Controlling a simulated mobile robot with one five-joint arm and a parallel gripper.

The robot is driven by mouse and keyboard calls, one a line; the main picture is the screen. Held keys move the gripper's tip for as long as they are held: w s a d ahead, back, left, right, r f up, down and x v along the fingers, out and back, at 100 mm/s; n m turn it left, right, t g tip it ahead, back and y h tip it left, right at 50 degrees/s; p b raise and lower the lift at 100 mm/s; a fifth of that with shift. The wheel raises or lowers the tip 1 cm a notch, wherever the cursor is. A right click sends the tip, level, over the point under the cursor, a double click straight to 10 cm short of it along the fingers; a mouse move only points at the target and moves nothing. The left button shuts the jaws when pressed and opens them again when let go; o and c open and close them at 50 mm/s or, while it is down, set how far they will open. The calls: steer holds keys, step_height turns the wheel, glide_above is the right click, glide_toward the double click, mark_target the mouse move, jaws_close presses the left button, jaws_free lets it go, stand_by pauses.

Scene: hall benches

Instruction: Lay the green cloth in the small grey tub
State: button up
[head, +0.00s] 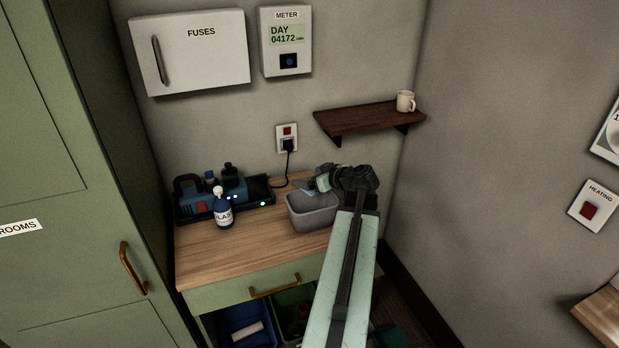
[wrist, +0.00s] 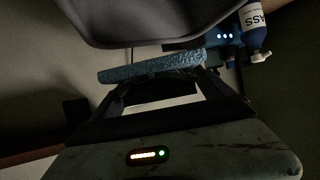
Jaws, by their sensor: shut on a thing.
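The small grey tub (head: 312,216) stands on the wooden counter, open side up; its grey wall (wrist: 150,28) also fills the top of the wrist view. My gripper (head: 318,185) is above the tub's back rim. It is shut on a folded, textured cloth (wrist: 150,68), which looks blue rather than green; a pale blue bit of it (head: 304,192) shows over the tub in the head view. I cannot tell whether the cloth touches the tub. My gripper hides part of the tub's back right side. I make out no clearly green cloth.
A plug and cable (head: 288,147) run down behind. A shelf (head: 360,118) with a mug (head: 405,101) is above right. The counter's front left (head: 225,255) is clear.

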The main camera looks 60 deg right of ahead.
steer(key=o, duration=1.2)
steer(key=p+v, duration=0.3)
steer(key=v, duration=0.5)
